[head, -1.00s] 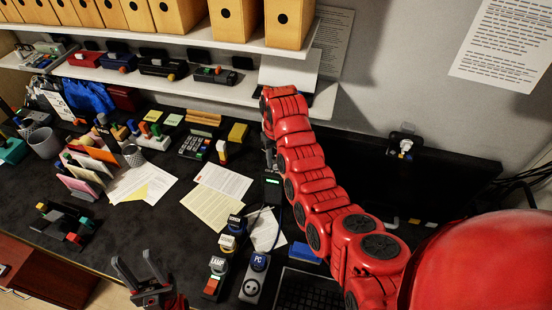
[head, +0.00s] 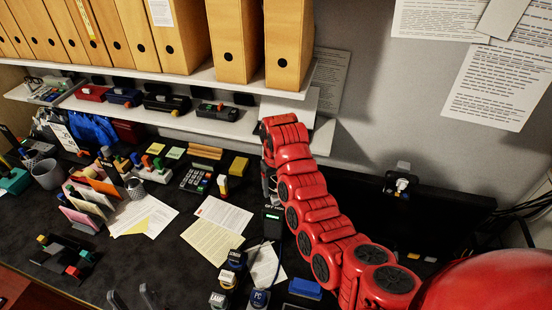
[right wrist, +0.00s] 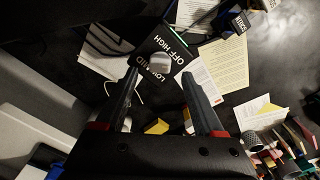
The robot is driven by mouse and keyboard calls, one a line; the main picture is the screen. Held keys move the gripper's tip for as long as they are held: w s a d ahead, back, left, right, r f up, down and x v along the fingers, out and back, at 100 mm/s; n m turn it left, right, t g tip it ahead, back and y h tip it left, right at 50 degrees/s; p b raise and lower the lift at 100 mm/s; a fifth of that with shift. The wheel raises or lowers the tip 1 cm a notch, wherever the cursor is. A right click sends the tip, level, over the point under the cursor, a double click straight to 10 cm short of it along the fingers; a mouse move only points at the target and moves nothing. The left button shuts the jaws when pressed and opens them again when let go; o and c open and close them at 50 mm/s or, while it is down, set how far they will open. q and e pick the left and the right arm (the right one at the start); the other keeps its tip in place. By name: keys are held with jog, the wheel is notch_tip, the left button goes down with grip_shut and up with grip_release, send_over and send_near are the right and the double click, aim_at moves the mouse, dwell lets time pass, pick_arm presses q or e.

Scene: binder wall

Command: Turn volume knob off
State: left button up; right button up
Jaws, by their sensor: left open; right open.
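A black device (head: 272,222) with a small green display stands on the desk below my right arm's end in the head view. In the right wrist view its black face (right wrist: 172,42) shows white words OFF, HIGH, LOW and MID around a pale grey knob (right wrist: 160,62). My right gripper (right wrist: 160,78) is open, its two fingers pointing at the device with the knob between their tips in the picture. I cannot tell whether they touch it. In the head view that gripper is mostly hidden by the red arm. My left gripper (head: 132,297) is open and empty at the bottom edge.
Labelled plugs, such as the PC plug (head: 258,298) and LAMP plug (head: 218,299), stand near the device. Papers (head: 212,238) lie left of it and a blue block (head: 304,288) lies right. A shelf (head: 190,122) and a dark monitor (head: 410,215) are behind.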

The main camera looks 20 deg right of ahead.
aim_at(277, 197)
notch_tip(277, 197, up, 13)
jog(key=shift+r, duration=0.2)
dwell(0.4)
